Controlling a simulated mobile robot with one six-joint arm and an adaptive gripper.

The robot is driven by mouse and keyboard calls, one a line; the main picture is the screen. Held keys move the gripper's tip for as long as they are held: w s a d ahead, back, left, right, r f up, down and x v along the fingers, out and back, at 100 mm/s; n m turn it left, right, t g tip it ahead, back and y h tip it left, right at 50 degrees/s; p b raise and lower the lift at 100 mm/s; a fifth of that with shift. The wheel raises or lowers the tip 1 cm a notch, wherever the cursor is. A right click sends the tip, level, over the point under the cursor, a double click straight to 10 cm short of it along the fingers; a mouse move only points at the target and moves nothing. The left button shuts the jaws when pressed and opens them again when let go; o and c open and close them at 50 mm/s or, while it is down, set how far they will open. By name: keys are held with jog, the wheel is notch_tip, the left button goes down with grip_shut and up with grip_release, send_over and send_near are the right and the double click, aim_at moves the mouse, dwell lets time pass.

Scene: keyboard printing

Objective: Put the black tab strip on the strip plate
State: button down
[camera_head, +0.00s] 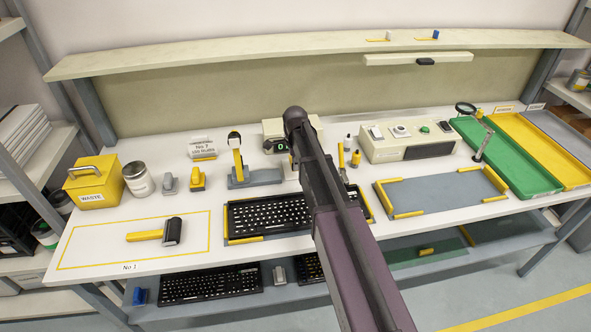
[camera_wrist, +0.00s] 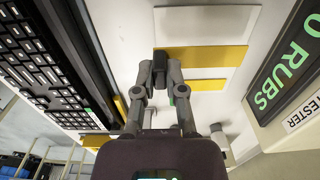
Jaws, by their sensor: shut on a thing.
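My gripper (camera_wrist: 160,80) is shut on a small black tab (camera_wrist: 160,64) in the wrist view. A flat yellow strip (camera_wrist: 215,57) runs crosswise at the tab and looks joined to it. In the head view my arm hides the gripper and the held strip.
A keyboard (camera_head: 268,213) lies in a yellow-edged tray beside the gripper. The tester (camera_wrist: 290,85) with its "0 RUBS" display stands close on the other side. A yellow-handled roller (camera_head: 155,235) lies at left. An empty blue-grey mat (camera_head: 440,192) lies right of my arm.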

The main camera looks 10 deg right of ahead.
jog(key=shift+w, duration=0.1)
jog(key=shift+w, duration=0.3)
jog(key=shift+w+f+b, duration=0.3)
jog(key=shift+f+b, duration=0.3)
jog(key=shift+f, duration=0.05)
jog(key=shift+f+b, duration=1.2)
jog(key=shift+b, duration=0.05)
jog(key=shift+f, duration=0.2)
jog(key=c, duration=0.7)
grip_release()
jog(key=shift+r, duration=0.2)
notch_tip(320, 180, up, 12)
jog(key=p, duration=1.2)
